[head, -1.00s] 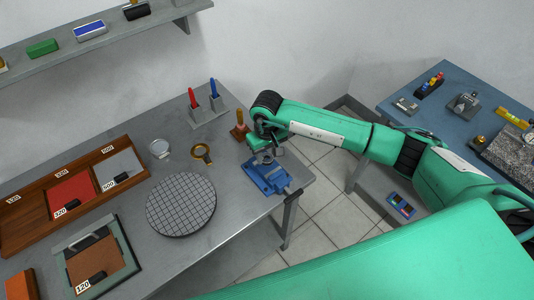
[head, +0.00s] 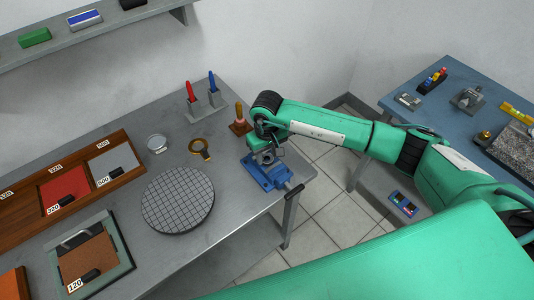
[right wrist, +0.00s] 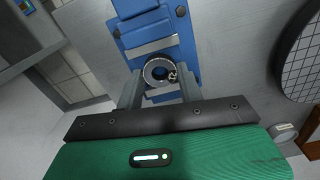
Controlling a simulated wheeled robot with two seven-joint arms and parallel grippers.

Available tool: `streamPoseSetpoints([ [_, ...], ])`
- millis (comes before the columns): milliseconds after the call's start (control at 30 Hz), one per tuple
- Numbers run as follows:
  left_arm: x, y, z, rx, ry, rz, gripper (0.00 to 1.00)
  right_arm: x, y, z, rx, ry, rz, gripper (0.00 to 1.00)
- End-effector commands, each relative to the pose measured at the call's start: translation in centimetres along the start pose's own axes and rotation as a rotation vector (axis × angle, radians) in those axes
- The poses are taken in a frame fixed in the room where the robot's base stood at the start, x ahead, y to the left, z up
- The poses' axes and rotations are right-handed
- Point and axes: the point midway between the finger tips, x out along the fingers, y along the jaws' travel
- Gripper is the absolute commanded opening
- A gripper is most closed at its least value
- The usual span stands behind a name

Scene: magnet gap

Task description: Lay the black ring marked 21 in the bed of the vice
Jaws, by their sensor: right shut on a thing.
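The blue vice (head: 264,178) stands at the right front corner of the grey bench, and its blue body with bright metal jaw strips fills the top middle of the right wrist view (right wrist: 150,28). My right gripper (right wrist: 160,80) is shut on a dark ring (right wrist: 148,77) with a small light mark, too small to read. The ring is between the fingertips, with its hole facing the camera, over the vice. I cannot tell whether it touches the bed. In the head view my right gripper (head: 265,153) is just above the vice and mostly hides the ring. My left gripper is not in view.
A round gridded plate (head: 178,200) lies left of the vice. A brass-coloured ring with a handle (head: 200,148), a wooden-handled tool on a block (head: 240,122) and red and blue pens in holders (head: 203,103) stand behind. A wooden tray (head: 88,194) is at left.

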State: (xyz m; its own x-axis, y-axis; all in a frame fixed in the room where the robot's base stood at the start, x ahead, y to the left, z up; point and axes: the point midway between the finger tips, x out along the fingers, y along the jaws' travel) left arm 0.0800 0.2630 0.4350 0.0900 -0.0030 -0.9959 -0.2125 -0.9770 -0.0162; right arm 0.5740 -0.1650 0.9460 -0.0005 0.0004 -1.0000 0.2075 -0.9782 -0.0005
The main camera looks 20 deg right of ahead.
Motion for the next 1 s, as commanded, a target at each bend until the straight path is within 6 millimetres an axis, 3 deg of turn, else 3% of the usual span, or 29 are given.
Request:
streamPoseSetpoints([
  [1000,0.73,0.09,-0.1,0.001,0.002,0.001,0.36,0.36,0.0,-0.02,0.0,0.001,0.0,0.17],
])
